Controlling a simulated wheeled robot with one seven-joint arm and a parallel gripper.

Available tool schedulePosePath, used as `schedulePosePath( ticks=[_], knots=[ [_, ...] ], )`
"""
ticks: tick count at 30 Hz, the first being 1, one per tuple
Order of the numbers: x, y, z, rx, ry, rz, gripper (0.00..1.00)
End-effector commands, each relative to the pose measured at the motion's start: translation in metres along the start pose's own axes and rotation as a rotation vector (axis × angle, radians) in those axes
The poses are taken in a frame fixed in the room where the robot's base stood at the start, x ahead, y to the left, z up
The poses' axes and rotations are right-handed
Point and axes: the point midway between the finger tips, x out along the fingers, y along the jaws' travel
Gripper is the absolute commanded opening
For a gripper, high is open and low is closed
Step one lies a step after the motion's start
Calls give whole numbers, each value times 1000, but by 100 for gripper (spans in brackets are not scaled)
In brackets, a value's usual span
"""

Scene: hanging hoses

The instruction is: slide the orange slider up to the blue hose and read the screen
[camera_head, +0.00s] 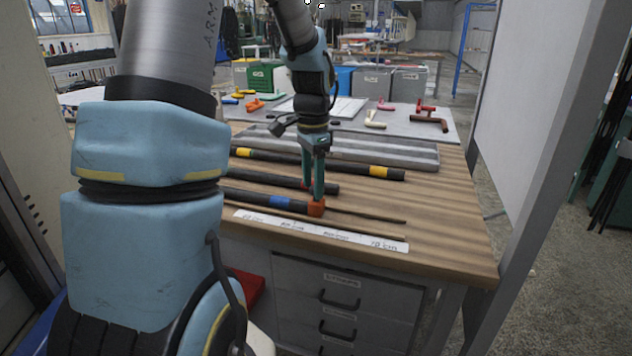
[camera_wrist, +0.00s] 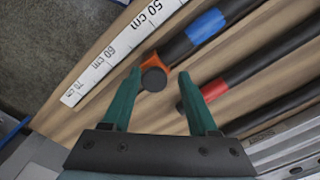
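The orange slider (camera_head: 316,209) sits on the wooden bench at the right end of the hose with a blue band (camera_head: 281,202). It also shows in the wrist view (camera_wrist: 178,66), with a dark round knob (camera_wrist: 153,79) on it. The blue-banded hose (camera_wrist: 205,25) ends right by the slider; I cannot tell whether they touch. My gripper (camera_head: 314,190) points down over the slider. In the wrist view my gripper (camera_wrist: 160,76) is open, its green fingertips on either side of the knob with gaps visible. No readable screen shows.
A white centimetre strip (camera_head: 320,231) lies along the bench's front edge. Hoses with red (camera_wrist: 214,89) and yellow (camera_head: 379,172) bands lie behind. A grey slab (camera_head: 385,151) and coloured pipe pieces stand farther back. A whitish panel (camera_head: 530,90) rises at right.

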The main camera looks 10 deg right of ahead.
Motion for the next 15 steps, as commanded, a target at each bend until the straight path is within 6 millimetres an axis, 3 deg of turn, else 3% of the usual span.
schedulePosePath(
  ticks=[3, 10, 15],
  knots=[
    [0, 1, -1, 1, 1, 1, 71],
    [0, 2, -2, 2, 2, 3, 71],
    [-16, 1, -3, 2, 5, 0, 71]
  ],
)
